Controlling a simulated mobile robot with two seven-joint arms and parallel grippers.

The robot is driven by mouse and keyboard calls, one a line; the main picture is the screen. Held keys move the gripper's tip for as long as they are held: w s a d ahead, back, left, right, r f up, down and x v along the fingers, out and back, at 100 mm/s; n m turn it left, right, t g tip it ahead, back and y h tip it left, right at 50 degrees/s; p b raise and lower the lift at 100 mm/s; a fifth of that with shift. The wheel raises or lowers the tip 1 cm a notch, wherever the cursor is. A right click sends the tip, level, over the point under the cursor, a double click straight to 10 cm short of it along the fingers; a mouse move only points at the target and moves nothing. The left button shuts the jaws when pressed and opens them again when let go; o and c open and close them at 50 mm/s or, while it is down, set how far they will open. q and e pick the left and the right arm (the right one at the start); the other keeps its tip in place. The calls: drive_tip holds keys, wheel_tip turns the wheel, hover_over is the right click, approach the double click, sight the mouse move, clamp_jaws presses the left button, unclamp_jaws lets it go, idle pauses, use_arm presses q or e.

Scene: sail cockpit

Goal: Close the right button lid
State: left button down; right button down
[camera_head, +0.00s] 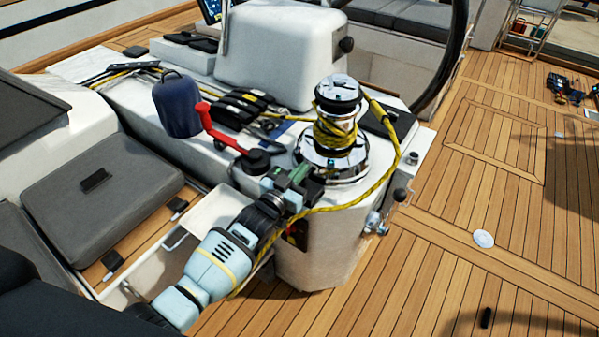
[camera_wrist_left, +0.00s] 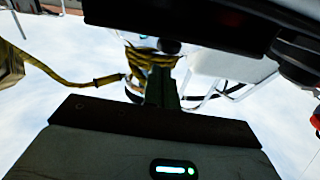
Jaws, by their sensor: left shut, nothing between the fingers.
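My left gripper (camera_head: 299,176) is shut and empty, just in front of the base of the chrome winch (camera_head: 338,110). Its narrow green fingers also show in the left wrist view (camera_wrist_left: 163,88), pointing toward the rope-wrapped winch (camera_wrist_left: 150,57). A round black piece (camera_head: 257,161) sits on the white console left of the fingers, at the lower end of a red arm (camera_head: 218,131). I cannot tell whether this piece is a button lid. The right button lid cannot be made out; the gripper covers part of the console there. My right gripper is not in view.
A yellow rope (camera_head: 376,180) wraps the winch and runs down past my left wrist. A dark blue rounded object (camera_head: 177,105) stands by the red arm. Black rope clutches (camera_head: 243,106) lie behind. Grey cushions (camera_head: 100,195) are at left; the wooden deck (camera_head: 480,200) at right is mostly clear.

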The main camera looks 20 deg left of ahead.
sight(301, 185)
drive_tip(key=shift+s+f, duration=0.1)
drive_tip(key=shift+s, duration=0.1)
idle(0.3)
